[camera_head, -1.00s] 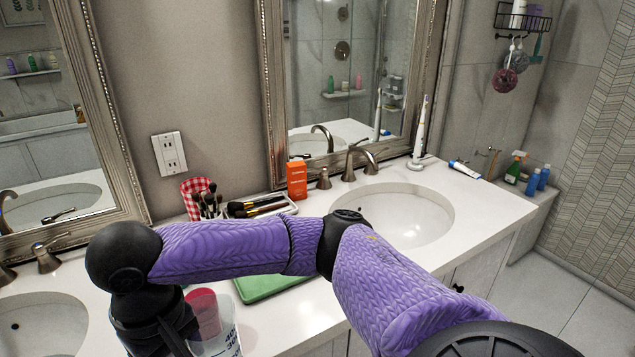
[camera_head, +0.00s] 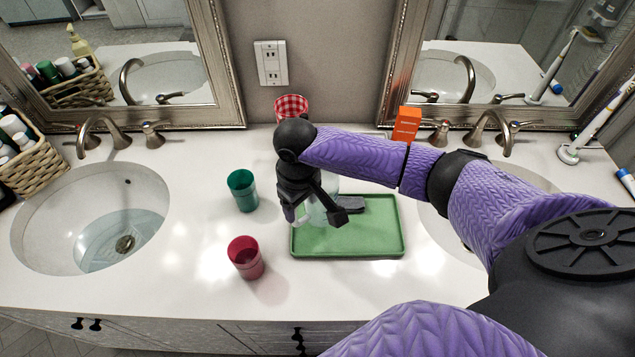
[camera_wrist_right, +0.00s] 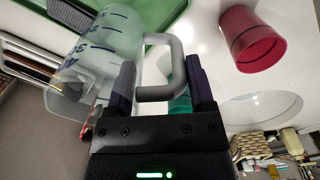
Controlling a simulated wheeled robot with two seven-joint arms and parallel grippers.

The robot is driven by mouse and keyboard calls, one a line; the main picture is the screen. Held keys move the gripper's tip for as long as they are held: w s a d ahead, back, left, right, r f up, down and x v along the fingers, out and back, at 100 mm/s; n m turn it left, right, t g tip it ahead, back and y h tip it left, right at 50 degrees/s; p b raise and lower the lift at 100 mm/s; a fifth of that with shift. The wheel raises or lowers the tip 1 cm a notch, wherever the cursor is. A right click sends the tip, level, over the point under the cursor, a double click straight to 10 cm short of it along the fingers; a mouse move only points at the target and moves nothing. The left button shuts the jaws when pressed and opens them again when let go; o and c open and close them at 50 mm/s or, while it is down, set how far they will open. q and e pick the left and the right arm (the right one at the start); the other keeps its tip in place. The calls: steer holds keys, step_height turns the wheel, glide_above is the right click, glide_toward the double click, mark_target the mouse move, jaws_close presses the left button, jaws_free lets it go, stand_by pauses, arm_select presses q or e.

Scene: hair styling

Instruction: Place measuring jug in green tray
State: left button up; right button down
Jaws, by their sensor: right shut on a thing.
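The clear measuring jug (camera_wrist_right: 102,45) has blue markings and a grey-white handle (camera_wrist_right: 174,62). My right gripper (camera_wrist_right: 160,88) is shut on that handle. In the head view, my right gripper (camera_head: 320,214) partly hides the jug (camera_head: 317,212), which is over the left part of the green tray (camera_head: 365,241). I cannot tell whether the jug touches the tray. The tray also shows at the top of the wrist view (camera_wrist_right: 150,13). My left gripper is in neither view now.
A dark grey object (camera_head: 352,204) lies in the tray. A teal cup (camera_head: 243,190) and a red cup (camera_head: 245,258) stand left of it. An orange box (camera_head: 407,124) and a red-checked cup (camera_head: 291,107) stand behind. A sink (camera_head: 92,218) is at left.

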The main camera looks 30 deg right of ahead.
mark_target(302, 220)
step_height(302, 220, down, 4)
steer(key=shift+f+b, duration=0.25)
steer(key=shift+b, duration=0.35)
steer(key=shift+f, duration=0.1)
steer(key=shift+c, duration=1.1)
jaws_free()
steer(key=shift+o, duration=1.1)
step_height(302, 220, up, 12)
steer(key=p, duration=0.3)
steer(key=shift+r, duration=0.2)
